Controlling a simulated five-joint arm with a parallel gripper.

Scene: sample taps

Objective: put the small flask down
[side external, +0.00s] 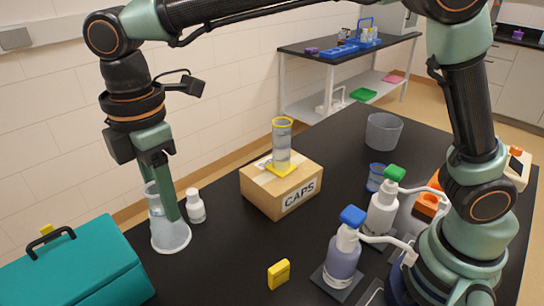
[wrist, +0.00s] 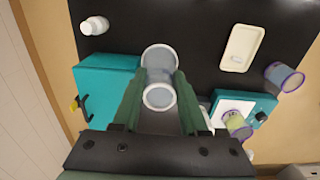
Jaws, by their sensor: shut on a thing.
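The small flask (side external: 170,236) is a clear conical vessel with a wide pale base and a narrow neck. It stands upright at the left of the black table in the side view. My gripper (side external: 168,212) points down from above and is shut on its neck. In the wrist view the flask (wrist: 158,62) shows between the two green fingers of my gripper (wrist: 160,84). Its base looks at or very near the table top; I cannot tell whether it touches. The fingers hide part of the neck.
A white bottle (side external: 195,207) stands close right of the flask. A teal case (side external: 85,268) lies to its front left. A CAPS carton (side external: 262,190) bears a cylinder (side external: 282,145). A yellow block (side external: 278,274) and pump bottles (side external: 342,258) stand nearer. Table between flask and block is clear.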

